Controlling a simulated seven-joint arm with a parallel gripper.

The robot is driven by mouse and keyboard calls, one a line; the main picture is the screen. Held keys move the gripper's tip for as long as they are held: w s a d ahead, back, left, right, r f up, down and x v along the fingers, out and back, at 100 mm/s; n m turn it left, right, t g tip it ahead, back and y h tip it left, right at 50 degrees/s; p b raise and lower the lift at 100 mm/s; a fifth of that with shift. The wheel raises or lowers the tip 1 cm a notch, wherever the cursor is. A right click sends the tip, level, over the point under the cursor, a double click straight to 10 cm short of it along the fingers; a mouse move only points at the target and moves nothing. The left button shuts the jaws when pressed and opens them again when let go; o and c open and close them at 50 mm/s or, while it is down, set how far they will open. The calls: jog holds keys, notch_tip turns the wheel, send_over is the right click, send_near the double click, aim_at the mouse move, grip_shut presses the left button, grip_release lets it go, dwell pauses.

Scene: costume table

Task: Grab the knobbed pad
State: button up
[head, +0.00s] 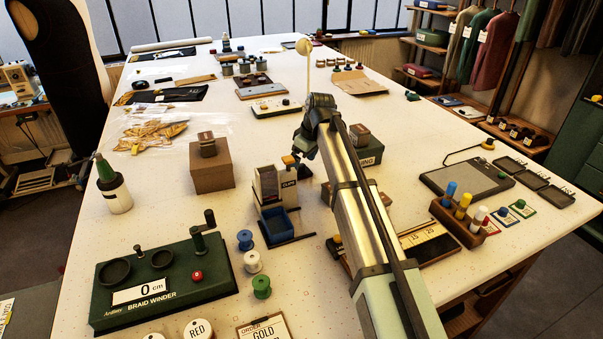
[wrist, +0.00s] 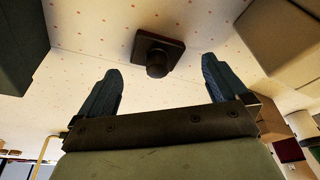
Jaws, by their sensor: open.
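The knobbed pad (wrist: 172,49) is a small dark square with a round dark knob, lying on the dotted tabletop in the wrist view. My gripper (wrist: 161,66) is open and empty, its two blue-grey fingers spread wide. The pad shows between the fingertips, with its knob toward the gripper and no finger visibly touching it. I cannot clearly make out the pad there, near my arm.
In the head view a brown block (head: 212,176) stands left, with the braid winder (head: 165,275) in front. Bare tabletop surrounds the pad.

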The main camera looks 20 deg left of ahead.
jog(key=shift+x, duration=1.2)
jog(key=c, duration=0.9)
jog(key=shift+c, duration=0.2)
